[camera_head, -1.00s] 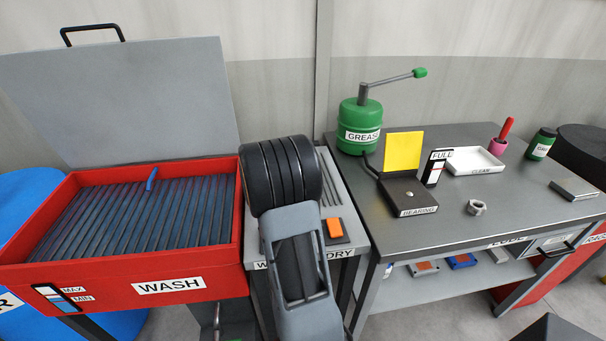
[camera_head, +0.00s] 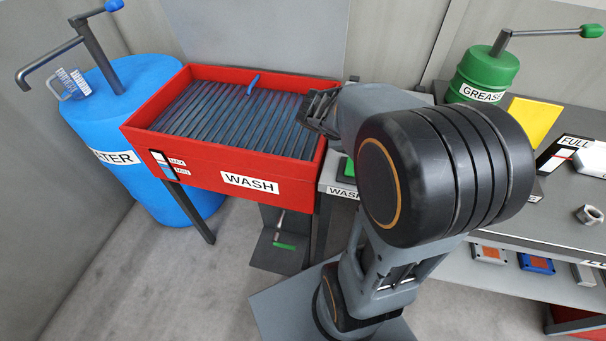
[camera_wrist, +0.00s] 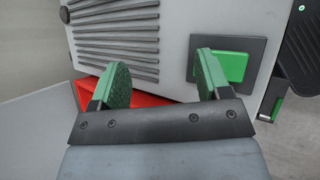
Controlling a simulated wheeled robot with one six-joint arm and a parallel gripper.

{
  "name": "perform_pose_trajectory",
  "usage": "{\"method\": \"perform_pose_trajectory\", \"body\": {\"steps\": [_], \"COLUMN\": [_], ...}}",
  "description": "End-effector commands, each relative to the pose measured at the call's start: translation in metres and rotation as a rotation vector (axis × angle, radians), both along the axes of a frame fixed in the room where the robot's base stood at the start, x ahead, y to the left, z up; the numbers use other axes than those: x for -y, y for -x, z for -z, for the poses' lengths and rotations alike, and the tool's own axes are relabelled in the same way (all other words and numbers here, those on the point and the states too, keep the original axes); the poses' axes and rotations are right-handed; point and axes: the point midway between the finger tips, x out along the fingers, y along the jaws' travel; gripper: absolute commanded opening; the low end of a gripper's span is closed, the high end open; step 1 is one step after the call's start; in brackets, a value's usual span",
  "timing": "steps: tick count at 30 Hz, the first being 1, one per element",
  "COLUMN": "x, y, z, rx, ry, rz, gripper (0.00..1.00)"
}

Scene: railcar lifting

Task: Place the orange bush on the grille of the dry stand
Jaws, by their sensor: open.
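I see no orange bush in either current view. The dry stand is a grey stand right of the red wash tub, mostly hidden behind my arm in the head view. Its ridged grey grille (camera_wrist: 118,38) shows in the wrist view, with nothing visible on the part in sight. A green button (camera_wrist: 231,67) sits beside the grille and also shows in the head view (camera_head: 348,168). My gripper (camera_head: 316,112) is near the right rim of the wash tub. In the wrist view its green-padded fingers (camera_wrist: 160,82) are apart, with nothing between them.
The red wash tub (camera_head: 236,180) has dark slats and a small blue handle (camera_head: 252,80). A blue water barrel (camera_head: 157,78) stands left. At right are a green grease pot (camera_head: 485,75), a yellow panel (camera_head: 530,122) and a grey ring (camera_head: 590,215) on the bench.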

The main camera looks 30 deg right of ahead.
Motion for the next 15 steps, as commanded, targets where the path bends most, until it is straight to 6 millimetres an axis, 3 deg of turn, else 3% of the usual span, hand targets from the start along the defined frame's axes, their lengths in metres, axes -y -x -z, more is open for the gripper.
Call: {"method": "perform_pose_trajectory", "body": {"steps": [3, 9, 15], "x": [-0.059, -0.140, -0.182], "y": [0.022, 0.048, 0.061], "z": [0.001, 0.002, -0.002], "rx": [0.236, 0.464, 0.539], "ry": [-0.245, -0.615, -0.826], "rz": [0.205, 0.521, 0.704], "gripper": [0.70, 0.70, 0.70]}}
